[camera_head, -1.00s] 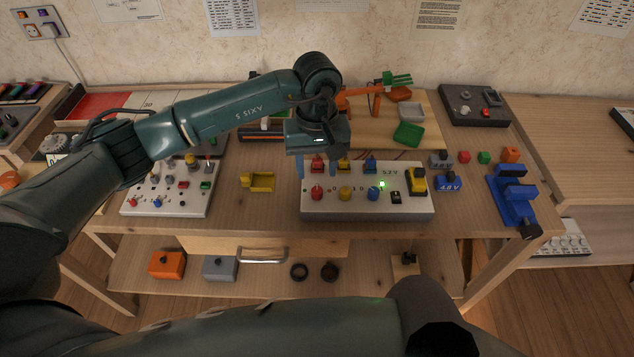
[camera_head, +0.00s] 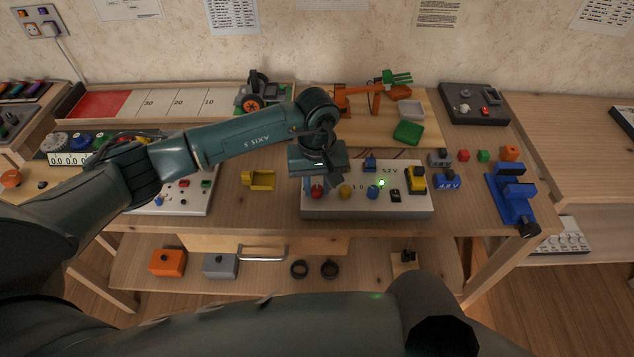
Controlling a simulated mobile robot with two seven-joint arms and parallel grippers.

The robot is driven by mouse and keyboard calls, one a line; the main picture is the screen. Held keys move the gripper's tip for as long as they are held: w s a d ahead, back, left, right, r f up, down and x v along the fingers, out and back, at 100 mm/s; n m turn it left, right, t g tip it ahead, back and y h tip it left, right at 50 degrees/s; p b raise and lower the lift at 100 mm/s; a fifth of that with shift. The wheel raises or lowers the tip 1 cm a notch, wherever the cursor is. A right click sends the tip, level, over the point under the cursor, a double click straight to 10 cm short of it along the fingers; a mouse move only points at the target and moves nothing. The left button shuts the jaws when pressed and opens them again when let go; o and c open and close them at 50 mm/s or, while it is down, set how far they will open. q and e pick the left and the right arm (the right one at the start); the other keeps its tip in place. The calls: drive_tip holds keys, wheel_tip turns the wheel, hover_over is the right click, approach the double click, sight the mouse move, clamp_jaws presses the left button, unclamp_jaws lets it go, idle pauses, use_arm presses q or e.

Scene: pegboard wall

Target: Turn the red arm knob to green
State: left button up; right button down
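A white control box (camera_head: 400,207) stands near the front edge of the table, with red, yellow and blue knobs in a row. The red knob (camera_head: 317,192) is at its left end. A yellow knob (camera_head: 345,192) and a blue knob (camera_head: 373,193) are to its right. My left gripper (camera_head: 317,185) points down over the box's left part, its fingers apart at the red knob. I cannot tell if they touch it. The gripper hides the red and yellow parts behind. A green light (camera_head: 382,183) is lit on the box. My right gripper is not in view.
An orange toy arm (camera_head: 365,92) with a green claw stands behind, near a green tray (camera_head: 408,132). A yellow holder (camera_head: 259,180) is left of the box. A yellow switch (camera_head: 416,180) is on its right end. A blue fixture (camera_head: 513,200) stands farther right.

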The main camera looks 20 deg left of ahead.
use_arm(q)
clamp_jaws()
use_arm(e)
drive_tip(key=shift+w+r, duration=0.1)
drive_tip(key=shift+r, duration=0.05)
